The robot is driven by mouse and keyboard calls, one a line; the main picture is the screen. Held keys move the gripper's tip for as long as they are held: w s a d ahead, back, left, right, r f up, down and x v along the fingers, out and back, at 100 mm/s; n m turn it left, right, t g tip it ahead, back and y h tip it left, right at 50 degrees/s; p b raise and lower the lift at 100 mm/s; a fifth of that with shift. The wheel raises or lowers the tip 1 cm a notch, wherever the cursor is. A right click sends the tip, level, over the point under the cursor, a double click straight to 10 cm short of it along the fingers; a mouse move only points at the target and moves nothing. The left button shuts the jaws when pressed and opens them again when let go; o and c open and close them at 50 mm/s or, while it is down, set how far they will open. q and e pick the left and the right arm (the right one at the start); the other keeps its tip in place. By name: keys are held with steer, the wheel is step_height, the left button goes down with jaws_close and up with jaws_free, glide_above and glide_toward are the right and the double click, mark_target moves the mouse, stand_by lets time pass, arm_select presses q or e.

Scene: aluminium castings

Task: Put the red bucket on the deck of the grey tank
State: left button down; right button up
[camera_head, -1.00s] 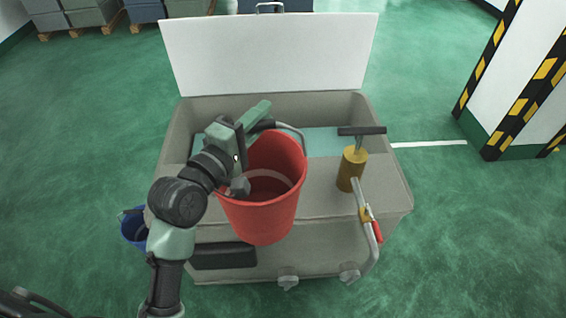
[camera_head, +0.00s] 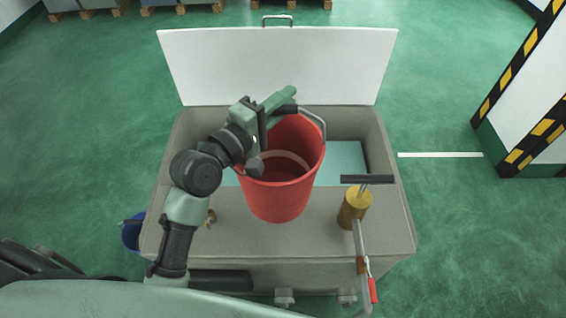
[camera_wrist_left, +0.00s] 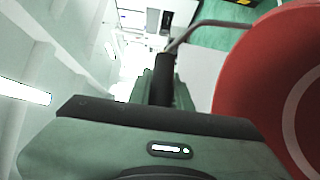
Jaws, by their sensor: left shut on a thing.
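The red bucket (camera_head: 280,195) hangs upright from my left gripper (camera_head: 272,112), which is shut on its handle. The handle's dark grip also shows in the left wrist view (camera_wrist_left: 163,78), with the bucket's red side (camera_wrist_left: 255,85) at the right. The grey tank (camera_head: 330,272) stands ahead with its white lid (camera_head: 280,65) raised. In the head view the bucket covers part of the tank's opening and part of its flat front deck (camera_head: 320,228). I cannot tell whether its base touches the deck. My right gripper is not in view.
A yellow pump (camera_head: 354,208) with a T-handle and a red-tipped pipe (camera_head: 373,290) occupies the deck's right side. A small brass fitting (camera_head: 211,217) is left of the bucket. A blue bucket (camera_head: 132,232) is at the tank's left. A striped pillar (camera_head: 530,110) stands right.

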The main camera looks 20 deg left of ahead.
arm_select(q)
step_height(320, 180, down, 15)
steer(key=b, duration=0.3)
steer(key=shift+r, duration=0.15)
steer(key=c, duration=1.3)
jaws_free()
steer(key=shift+f, duration=0.2)
